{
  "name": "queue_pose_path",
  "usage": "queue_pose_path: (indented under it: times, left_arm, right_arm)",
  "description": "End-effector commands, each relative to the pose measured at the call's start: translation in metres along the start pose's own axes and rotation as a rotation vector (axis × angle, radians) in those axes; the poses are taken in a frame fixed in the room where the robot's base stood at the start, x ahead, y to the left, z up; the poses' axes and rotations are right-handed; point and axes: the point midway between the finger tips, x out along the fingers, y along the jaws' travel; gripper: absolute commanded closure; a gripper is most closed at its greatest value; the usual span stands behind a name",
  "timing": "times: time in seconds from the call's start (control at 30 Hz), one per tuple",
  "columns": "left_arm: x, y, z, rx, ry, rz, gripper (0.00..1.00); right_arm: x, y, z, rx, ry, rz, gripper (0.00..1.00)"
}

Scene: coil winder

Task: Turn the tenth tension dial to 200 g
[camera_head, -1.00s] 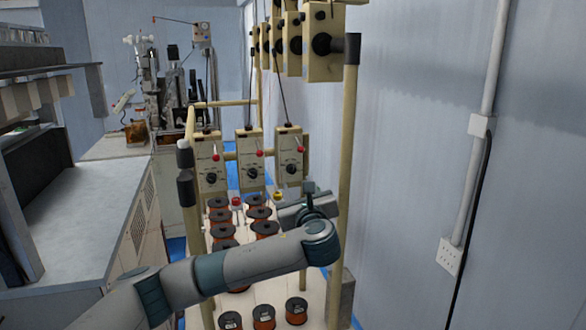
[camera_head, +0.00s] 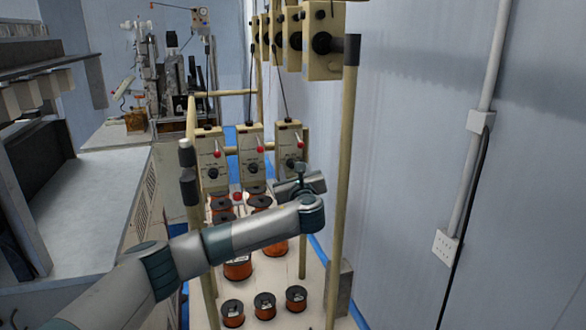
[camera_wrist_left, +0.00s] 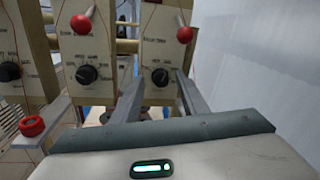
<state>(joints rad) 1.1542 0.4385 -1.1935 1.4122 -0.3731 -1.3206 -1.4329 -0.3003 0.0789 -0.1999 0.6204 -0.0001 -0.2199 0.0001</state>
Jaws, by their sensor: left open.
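Three cream tension boxes stand in a row in the head view, each with a black dial and a red ball. The rightmost box (camera_head: 288,143) has its dial (camera_head: 290,163) just above my left gripper (camera_head: 297,180). In the left wrist view this dial (camera_wrist_left: 160,77) lies between the two open fingers of my left gripper (camera_wrist_left: 159,80), which appear in front of it; I cannot tell whether they touch it. The middle box's dial (camera_wrist_left: 86,75) is left of the fingers. Scale numbers are too small to read, and no box number is legible. My right gripper is not in view.
Copper wire spools (camera_head: 265,305) stand on the rack's base below my arm. More tension boxes (camera_head: 322,42) hang on the upper rail. A rack post (camera_head: 343,190) rises right of my gripper.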

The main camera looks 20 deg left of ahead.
Motion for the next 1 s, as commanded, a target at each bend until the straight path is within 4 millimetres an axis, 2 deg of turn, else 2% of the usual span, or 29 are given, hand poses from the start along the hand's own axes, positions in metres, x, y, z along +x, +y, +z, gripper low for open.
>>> queue_pose_path:
  times: [0.07, 0.23, 0.27, 0.67, 1.0]
  left_arm:
    - [0.0, 0.0, 0.0, 0.0, 0.0, 0.0, 0.6]
    - [0.0, 0.0, 0.0, 0.0, 0.0, 0.0, 0.98]
    - [0.0, 0.0, 0.0, 0.0, 0.0, 0.0, 1.0]
    - [0.0, 0.0, -0.003, -0.04, -0.005, -0.002, 1.0]
    - [-0.001, 0.001, -0.009, -0.227, -0.033, -0.011, 1.0]
  right_arm:
    - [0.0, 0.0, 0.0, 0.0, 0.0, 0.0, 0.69]
    - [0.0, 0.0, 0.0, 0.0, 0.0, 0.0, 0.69]
    - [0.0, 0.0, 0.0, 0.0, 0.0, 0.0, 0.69]
    - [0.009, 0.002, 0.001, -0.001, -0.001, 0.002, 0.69]
    - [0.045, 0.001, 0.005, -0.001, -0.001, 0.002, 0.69]
